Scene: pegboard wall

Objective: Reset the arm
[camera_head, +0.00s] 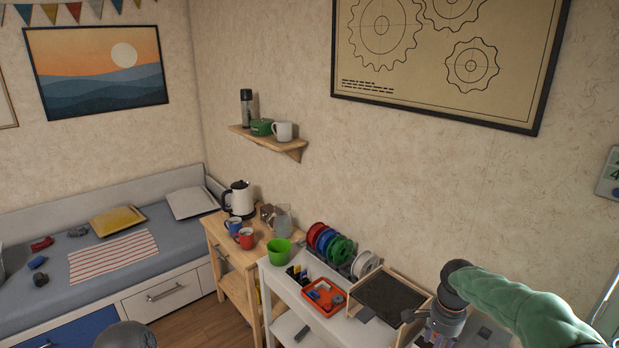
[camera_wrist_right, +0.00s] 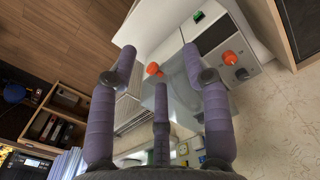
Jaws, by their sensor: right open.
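My right arm comes in from the right in the head view, with its gripper (camera_head: 440,328) low over the right part of the white workbench (camera_head: 283,288). In the right wrist view the gripper's purple-grey fingers (camera_wrist_right: 160,68) are spread apart with nothing between them. Behind them is a pale surface with orange-red knobs (camera_wrist_right: 230,58). My left gripper does not show; a grey rounded part at the bottom edge of the head view cannot be made out.
A wall shelf (camera_head: 268,140) is above; floor shows at lower left.

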